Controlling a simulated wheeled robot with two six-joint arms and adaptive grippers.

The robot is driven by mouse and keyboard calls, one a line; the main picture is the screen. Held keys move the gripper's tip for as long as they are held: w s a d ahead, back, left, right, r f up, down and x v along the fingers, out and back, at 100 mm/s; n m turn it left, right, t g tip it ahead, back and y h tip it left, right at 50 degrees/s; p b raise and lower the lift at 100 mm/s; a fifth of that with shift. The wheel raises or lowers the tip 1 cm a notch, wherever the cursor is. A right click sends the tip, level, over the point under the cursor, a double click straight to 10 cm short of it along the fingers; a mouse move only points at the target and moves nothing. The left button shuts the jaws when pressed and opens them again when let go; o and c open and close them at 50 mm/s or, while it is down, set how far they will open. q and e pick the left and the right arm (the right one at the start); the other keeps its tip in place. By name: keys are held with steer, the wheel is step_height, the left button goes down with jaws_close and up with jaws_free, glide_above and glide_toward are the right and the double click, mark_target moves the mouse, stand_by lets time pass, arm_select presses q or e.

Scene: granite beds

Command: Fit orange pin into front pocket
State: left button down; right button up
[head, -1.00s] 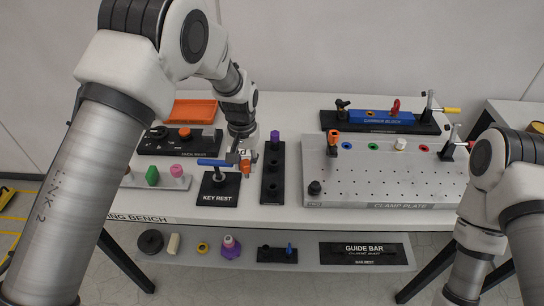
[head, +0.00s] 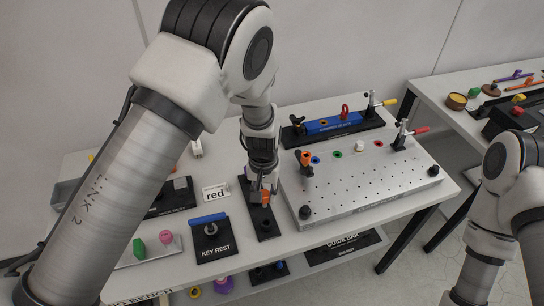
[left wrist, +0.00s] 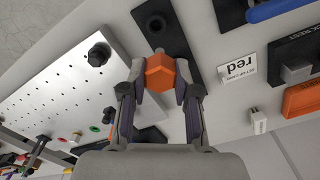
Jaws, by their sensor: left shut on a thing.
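The orange pin (head: 265,197) has a hexagonal head, and its metal shank shows just past the head in the left wrist view (left wrist: 160,70). My left gripper (head: 262,190) is shut on the head and holds it over the black pocket strip (head: 268,236). The front pocket (head: 265,224) is an open dark round hole near the strip's front end, and it also shows in the left wrist view (left wrist: 157,24). The pin appears behind this pocket, apart from it. My right gripper is out of view.
The key rest (head: 212,245) with a blue-handled key (head: 208,219) is left of the strip. The clamp plate (head: 370,190) with knobs and an orange-topped post (head: 305,157) is close on the right. A "red" card (head: 215,193) lies behind the key rest.

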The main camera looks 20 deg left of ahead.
mark_target(266, 203)
arm_select(q)
steer(key=shift+d, duration=0.1)
steer(key=shift+s+d+r, duration=0.3)
steer(key=shift+s, duration=0.15)
steer(key=shift+s+d+r, duration=0.25)
steer(key=shift+s, duration=0.2)
steer(key=shift+w, duration=0.15)
steer(key=f+b, duration=0.1)
steer(key=f, duration=0.2)
steer(key=f+b, duration=0.1)
steer(key=shift+w+a+f+b, duration=0.2)
steer(key=shift+a+f+b, duration=0.1)
steer(key=shift+f+b, duration=0.3)
steer(key=shift+f, duration=0.5)
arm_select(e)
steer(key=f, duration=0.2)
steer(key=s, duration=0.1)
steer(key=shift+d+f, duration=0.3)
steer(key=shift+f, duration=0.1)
arm_select(q)
steer(key=shift+r, duration=0.1)
steer(key=shift+p, duration=0.35)
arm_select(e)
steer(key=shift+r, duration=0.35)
arm_select(q)
steer(key=shift+f+b, duration=1.3)
steer(key=shift+f, duration=0.85)
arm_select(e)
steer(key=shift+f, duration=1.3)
